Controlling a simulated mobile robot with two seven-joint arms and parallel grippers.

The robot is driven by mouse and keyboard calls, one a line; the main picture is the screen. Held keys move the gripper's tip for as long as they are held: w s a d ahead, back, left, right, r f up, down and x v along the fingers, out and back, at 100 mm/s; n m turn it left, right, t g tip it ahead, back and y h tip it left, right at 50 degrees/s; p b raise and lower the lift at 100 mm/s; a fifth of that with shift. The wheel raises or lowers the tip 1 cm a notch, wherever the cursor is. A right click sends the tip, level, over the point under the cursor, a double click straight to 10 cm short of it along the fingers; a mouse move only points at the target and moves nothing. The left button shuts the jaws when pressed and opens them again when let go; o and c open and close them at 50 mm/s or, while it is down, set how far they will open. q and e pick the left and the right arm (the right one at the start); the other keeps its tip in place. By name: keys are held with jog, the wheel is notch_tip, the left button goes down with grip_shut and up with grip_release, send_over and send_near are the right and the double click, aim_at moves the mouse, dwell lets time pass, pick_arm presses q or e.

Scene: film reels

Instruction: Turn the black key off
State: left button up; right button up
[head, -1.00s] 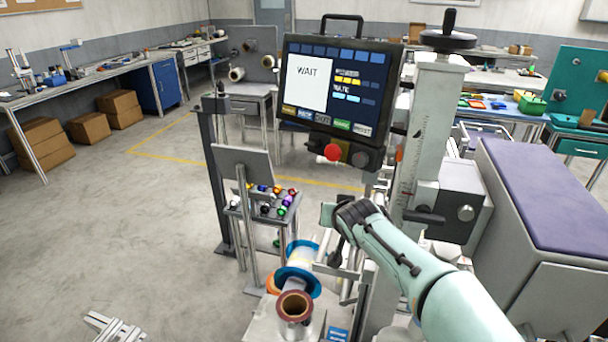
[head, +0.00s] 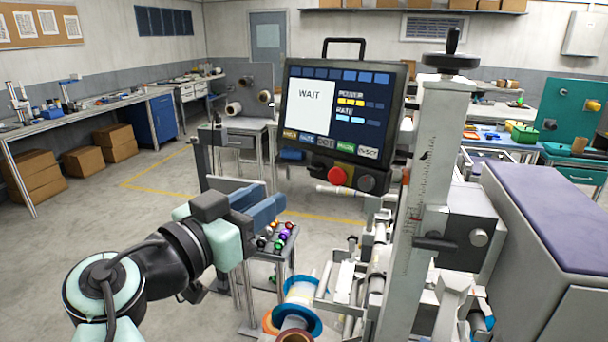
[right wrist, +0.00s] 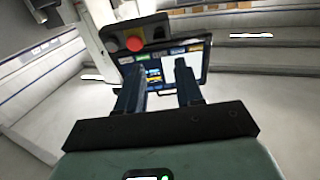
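A control panel (head: 340,108) with a lit screen reading WAIT stands upright on the machine. Below its screen are a red button (head: 337,176) and a dark round knob (head: 367,183), likely the black key; its turn position is too small to tell. My right gripper (head: 266,200) is left of and below the panel, apart from it, with blue fingers. In the right wrist view its fingers (right wrist: 160,88) are open and empty, pointing toward the panel, which appears upside down with the red button (right wrist: 134,43) and the dark knob (right wrist: 112,45). My left gripper is not in view.
A machine column (head: 425,150) with a handwheel stands right of the panel. Film rollers and a blue-flanged reel (head: 300,292) lie below. A small stand with colored balls (head: 278,238) is behind my gripper. A grey cabinet with purple top (head: 560,215) is at right.

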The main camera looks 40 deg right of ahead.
aim_at(315, 170)
jog(key=x, duration=1.1)
jog(key=shift+p, duration=0.3)
jog(key=shift+d, duration=0.1)
grip_shut()
